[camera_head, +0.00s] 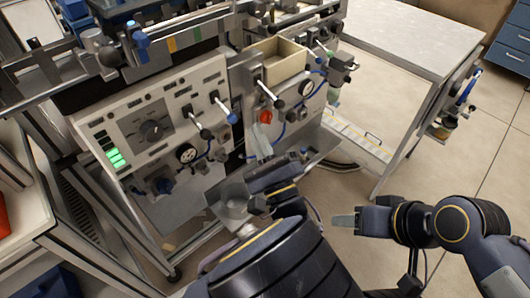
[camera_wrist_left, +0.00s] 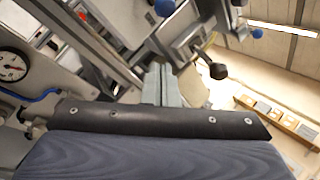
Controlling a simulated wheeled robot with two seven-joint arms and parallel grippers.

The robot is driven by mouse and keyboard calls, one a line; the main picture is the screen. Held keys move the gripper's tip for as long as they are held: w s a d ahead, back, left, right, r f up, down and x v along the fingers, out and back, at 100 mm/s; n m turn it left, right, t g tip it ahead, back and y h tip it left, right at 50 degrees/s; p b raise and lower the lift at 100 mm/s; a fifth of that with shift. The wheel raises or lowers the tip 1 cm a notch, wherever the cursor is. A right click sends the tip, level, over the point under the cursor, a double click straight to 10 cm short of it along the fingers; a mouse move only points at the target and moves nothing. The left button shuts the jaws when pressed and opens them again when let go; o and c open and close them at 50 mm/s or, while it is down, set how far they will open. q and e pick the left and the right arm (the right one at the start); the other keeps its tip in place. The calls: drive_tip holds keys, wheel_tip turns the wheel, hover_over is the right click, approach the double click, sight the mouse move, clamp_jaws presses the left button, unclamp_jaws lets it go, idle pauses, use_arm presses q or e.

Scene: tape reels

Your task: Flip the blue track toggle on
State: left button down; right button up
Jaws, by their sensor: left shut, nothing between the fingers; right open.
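One lever (camera_head: 277,102) sticks out above a red knob (camera_head: 265,117); two more, a left lever (camera_head: 204,133) and a middle lever (camera_head: 230,117), stand further left. My right gripper (camera_head: 343,220) is away from the panel, at the lower right.
A beige bin (camera_head: 276,62) sits above the levers. A grey-topped table (camera_head: 410,35) stands at the right. The floor (camera_head: 465,165) is open beside my right arm.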

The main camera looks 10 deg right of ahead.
sight(226, 112)
use_arm(q)
drive_tip(key=shift+a+r, duration=1.45)
drive_tip(key=shift+r, duration=0.25)
